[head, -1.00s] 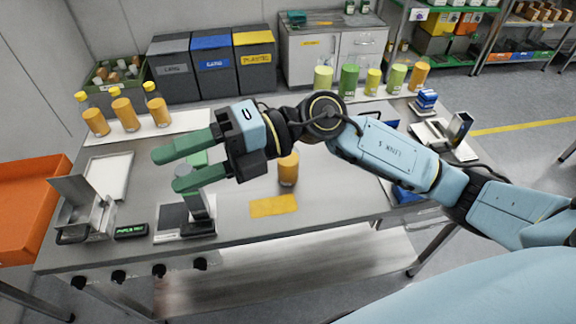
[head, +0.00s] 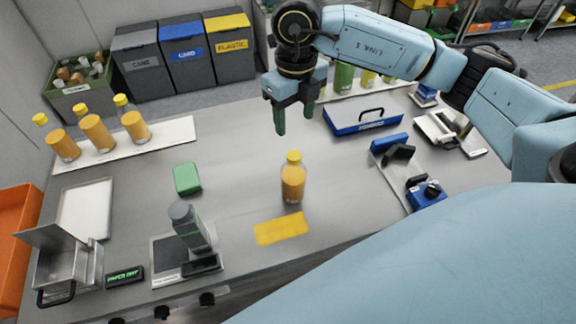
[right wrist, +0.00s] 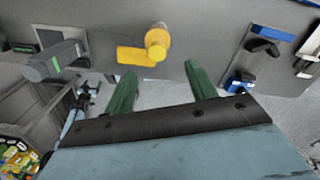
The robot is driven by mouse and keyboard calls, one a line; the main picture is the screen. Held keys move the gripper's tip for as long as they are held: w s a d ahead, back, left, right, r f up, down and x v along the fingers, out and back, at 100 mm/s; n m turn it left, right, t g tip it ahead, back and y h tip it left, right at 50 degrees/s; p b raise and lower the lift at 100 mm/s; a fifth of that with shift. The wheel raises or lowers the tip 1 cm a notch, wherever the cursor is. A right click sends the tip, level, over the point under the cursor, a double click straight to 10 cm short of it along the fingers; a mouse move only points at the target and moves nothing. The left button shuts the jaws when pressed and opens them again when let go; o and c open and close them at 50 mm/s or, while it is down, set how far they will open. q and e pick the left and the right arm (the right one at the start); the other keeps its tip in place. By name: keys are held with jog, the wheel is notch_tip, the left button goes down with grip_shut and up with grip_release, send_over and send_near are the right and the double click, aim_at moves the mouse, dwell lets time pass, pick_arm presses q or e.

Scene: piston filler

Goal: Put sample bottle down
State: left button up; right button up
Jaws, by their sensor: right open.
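The sample bottle (head: 293,182), orange with a yellow cap, stands upright on the grey table just behind a flat yellow card (head: 281,229). In the right wrist view the bottle (right wrist: 158,38) shows from above, beside the yellow card (right wrist: 135,57). My right gripper (head: 294,118) is raised over the table beyond the bottle, fingers pointing down, apart from it. Its two green fingers (right wrist: 161,93) are spread in the right wrist view, with nothing between them. My left gripper is in no view.
Several similar orange bottles (head: 97,131) stand on a white strip at the back left. A grey device (head: 190,228) and a green block (head: 187,178) are left of the bottle. A blue tray (head: 362,120) and blue tools (head: 426,195) lie right. Table around the bottle is clear.

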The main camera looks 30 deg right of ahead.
send_over(294, 155)
jog(key=f, duration=0.5)
jog(key=shift+w+d, duration=0.25)
jog(key=shift+f, duration=0.25)
jog(key=shift+s+a+f+p, duration=0.1)
jog(key=shift+f+p, duration=0.2)
jog(key=shift+f, duration=0.3)
jog(key=shift+s+a+f+p, duration=0.1)
jog(key=shift+f+p, duration=0.2)
jog(key=shift+f, duration=0.3)
notch_tip(294, 155, down, 2)
jog(key=shift+f, duration=0.6)
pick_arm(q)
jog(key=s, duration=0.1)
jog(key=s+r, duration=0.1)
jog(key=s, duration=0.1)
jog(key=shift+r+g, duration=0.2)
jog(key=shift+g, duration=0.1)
pick_arm(e)
grip_shut()
